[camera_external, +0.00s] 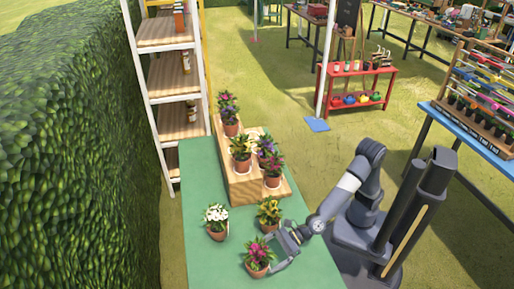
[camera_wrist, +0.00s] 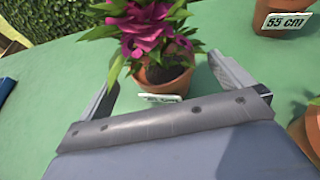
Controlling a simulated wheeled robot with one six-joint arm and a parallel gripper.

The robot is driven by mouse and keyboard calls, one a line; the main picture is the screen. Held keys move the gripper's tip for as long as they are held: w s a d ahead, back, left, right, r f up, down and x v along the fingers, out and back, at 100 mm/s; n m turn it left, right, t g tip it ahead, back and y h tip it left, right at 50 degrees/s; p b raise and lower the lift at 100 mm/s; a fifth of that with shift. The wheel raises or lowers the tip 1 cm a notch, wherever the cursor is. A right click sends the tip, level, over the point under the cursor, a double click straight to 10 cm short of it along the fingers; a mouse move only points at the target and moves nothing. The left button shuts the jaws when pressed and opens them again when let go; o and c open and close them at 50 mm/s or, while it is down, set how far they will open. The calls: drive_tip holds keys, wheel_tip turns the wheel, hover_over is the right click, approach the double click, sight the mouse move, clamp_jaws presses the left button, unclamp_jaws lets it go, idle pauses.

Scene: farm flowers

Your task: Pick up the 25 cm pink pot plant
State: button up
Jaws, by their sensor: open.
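A plant with pink-magenta flowers (camera_external: 258,252) stands upright in a terracotta pot near the front of the green table. It also shows in the wrist view (camera_wrist: 150,35), where its pot (camera_wrist: 162,78) sits between the two fingers. A small white label on the pot is partly hidden by the gripper's edge, and I cannot read it. My gripper (camera_external: 275,256) is open, low over the table at the pot's right side, with a finger to either side of the pot. I cannot tell whether the fingers touch it. The gripper also shows in the wrist view (camera_wrist: 165,82).
A white-flowered pot (camera_external: 216,222) and a yellow-flowered pot (camera_external: 268,212) stand close by on the green table (camera_external: 200,180). In the wrist view, a pot labelled 55 cm (camera_wrist: 285,20) is at upper right. A stepped wooden stand (camera_external: 236,185) holds several potted plants behind.

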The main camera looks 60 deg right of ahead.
sight(258, 262)
drive_tip(key=shift+f+x, duration=0.1)
drive_tip(key=shift+x, duration=1.3)
drive_tip(key=shift+f+x, duration=0.15)
drive_tip(key=shift+x, duration=1.2)
drive_tip(key=shift+d, duration=0.1)
drive_tip(key=shift+c, duration=0.2)
drive_tip(key=shift+r, duration=0.1)
drive_tip(key=c, duration=1.3)
drive_tip(key=shift+o, duration=0.2)
wheel_tip(258, 262, up, 10)
drive_tip(key=p, duration=0.6)
drive_tip(key=shift+p, duration=0.3)
